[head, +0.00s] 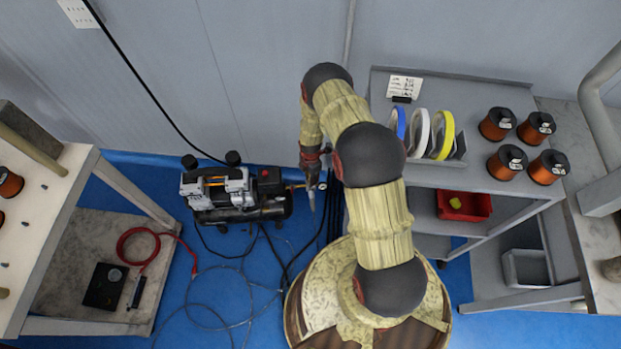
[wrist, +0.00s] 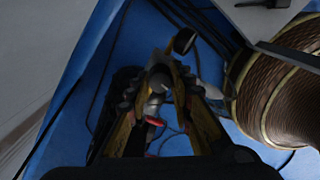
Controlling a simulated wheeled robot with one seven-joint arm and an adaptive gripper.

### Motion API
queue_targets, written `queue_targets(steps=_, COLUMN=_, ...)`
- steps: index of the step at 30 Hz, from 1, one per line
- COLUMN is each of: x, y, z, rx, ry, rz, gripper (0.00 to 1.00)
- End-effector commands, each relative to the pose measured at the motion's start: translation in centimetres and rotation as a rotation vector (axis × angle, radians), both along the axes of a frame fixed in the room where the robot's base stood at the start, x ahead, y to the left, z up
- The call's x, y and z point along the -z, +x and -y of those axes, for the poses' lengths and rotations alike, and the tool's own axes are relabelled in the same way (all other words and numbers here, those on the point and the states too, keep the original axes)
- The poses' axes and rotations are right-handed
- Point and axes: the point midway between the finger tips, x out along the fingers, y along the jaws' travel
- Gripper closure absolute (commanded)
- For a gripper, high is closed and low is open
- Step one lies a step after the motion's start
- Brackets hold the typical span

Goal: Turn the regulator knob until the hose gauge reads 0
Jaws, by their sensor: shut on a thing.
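The compressor (head: 238,200) stands on the blue floor against the back wall, with brass fittings (head: 290,187) on its right end. My gripper (head: 312,205) points down just right of these fittings. In the wrist view, my gripper (wrist: 160,78) is shut on a small rounded grey part (wrist: 160,84), which looks like the regulator knob; the fingers cover much of it. A small red part (wrist: 155,121) shows between the fingers. A dark round piece (wrist: 184,41), perhaps the gauge, sits just beyond the fingertips. I cannot read any dial.
A grey cart (head: 430,172) with copper wire spools (head: 497,123) stands to the right of my arm. Thin hoses (head: 240,268) loop over the floor before the compressor. A bench (head: 50,220) with a red hose (head: 140,232) on its lower shelf is at left.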

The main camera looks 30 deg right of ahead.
Motion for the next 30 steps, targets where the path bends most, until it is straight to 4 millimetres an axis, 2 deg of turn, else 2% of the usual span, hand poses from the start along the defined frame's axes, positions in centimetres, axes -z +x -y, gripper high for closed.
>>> queue_targets(steps=19, x=-0.04, y=0.05, z=-0.03, rx=-0.051, ry=0.000, rz=0.001, gripper=1.00)
queue_targets(steps=20, x=-0.04, y=0.05, z=-0.03, rx=-0.051, ry=0.000, rz=0.001, gripper=0.77)
queue_targets(steps=30, x=-0.01, y=0.00, z=-0.01, rx=-0.050, ry=0.000, rz=0.000, gripper=0.59)
